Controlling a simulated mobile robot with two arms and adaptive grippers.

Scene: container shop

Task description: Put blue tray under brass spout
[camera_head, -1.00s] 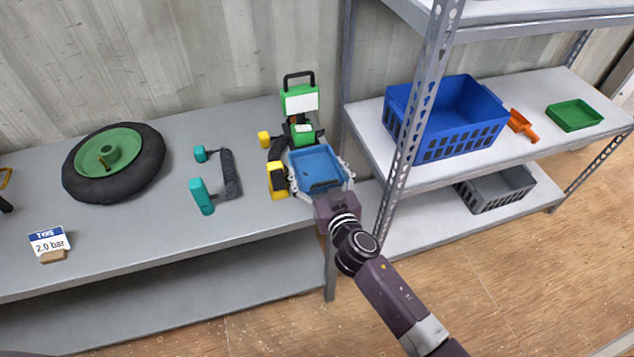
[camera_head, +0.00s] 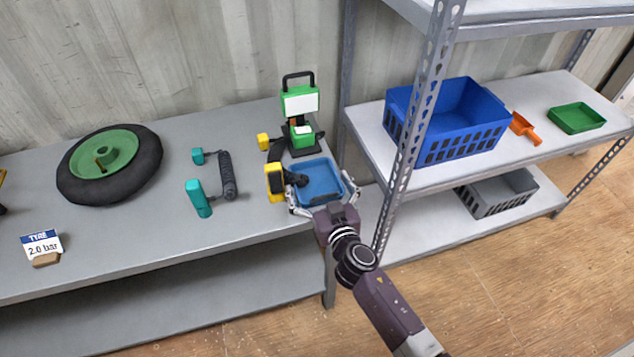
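The blue tray (camera_head: 322,186) lies flat at the right end of the grey bench, in front of a green device with a black handle (camera_head: 300,103). I cannot make out a brass spout. My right gripper (camera_head: 321,190) is at the tray's near side, its fingers spread wide at the left and right edges. The fingers look open; whether they touch the tray is unclear. My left gripper is not in view.
A shelf post (camera_head: 405,160) stands right of my arm. The shelf holds a blue crate (camera_head: 465,140), orange scoop (camera_head: 523,128) and green tray (camera_head: 577,118).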

